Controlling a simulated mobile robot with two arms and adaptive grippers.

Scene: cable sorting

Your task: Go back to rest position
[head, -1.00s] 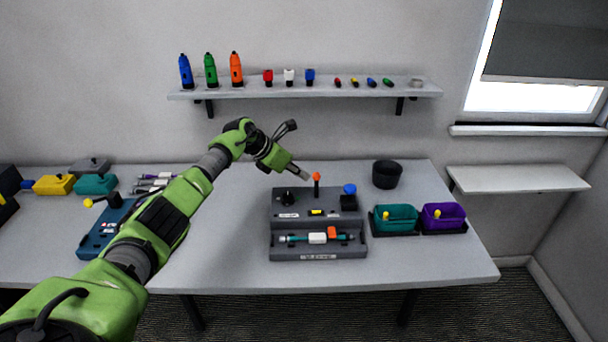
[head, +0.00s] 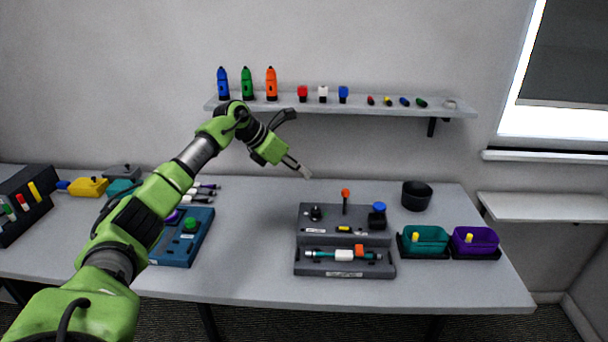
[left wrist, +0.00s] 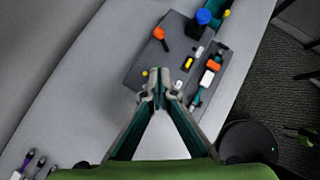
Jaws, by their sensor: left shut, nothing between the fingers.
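My left arm reaches in from the left in the head view. Its gripper (head: 304,172) is above the table, just behind and left of the grey fixture (head: 345,270). The fingers are closed with nothing between them; the left wrist view shows the closed tips (left wrist: 161,84) above the table near the fixture's edge. The fixture carries an orange-topped lever (head: 346,194), a blue button (head: 379,208), a black knob (head: 315,212) and a teal cable piece with white and orange parts (head: 344,255) in its front tray. My right gripper is not in view.
A blue fixture (head: 180,250) lies left, partly behind my arm. Teal (head: 426,240) and purple (head: 475,241) bins and a black cup (head: 416,196) stand right. A wall shelf (head: 340,105) holds bottles and small parts above. Bare table lies between the two fixtures.

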